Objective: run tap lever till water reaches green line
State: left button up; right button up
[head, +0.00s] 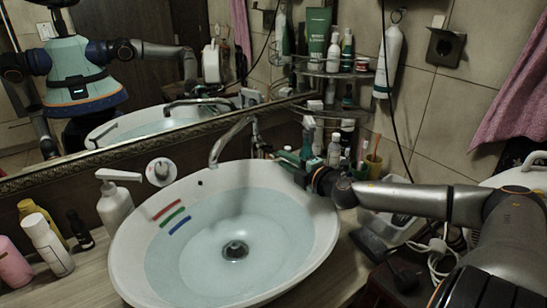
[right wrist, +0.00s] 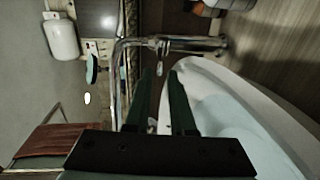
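The white basin (head: 128,262) holds clear bluish water (head: 215,262). On its left inner wall are a red line (head: 167,208), a green line (head: 172,216) and a blue line (head: 180,225). The waterline is near the blue line; its exact height is hard to tell. The chrome tap (head: 228,138) arches over the basin's back rim; I see no clear stream. My right gripper (head: 284,155) is right of the tap. In the right wrist view its green fingers (right wrist: 163,82) are apart, pointing at the tap's lever end (right wrist: 162,46), with no visible contact. My left gripper is out of view.
A white soap dispenser (head: 115,204) and several bottles (head: 45,245) stand left of the basin. A corner shelf (head: 335,72) with bottles and a cup (head: 373,166) are behind my right arm. A mirror (head: 130,70) reflects me.

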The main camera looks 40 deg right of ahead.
aim_at(274, 152)
jog(key=shift+w, duration=0.5)
jog(key=shift+w+d, duration=0.2)
jog(key=shift+w, duration=0.3)
jog(key=shift+w+p, duration=0.35)
jog(key=shift+w, duration=0.25)
jog(key=shift+w+f+p, duration=0.2)
jog(key=shift+w, duration=0.45)
jog(key=shift+w+f+p, duration=0.15)
jog(key=shift+w+p, duration=0.05)
jog(key=shift+w, duration=0.4)
grip_shut()
jog(key=shift+d, duration=0.1)
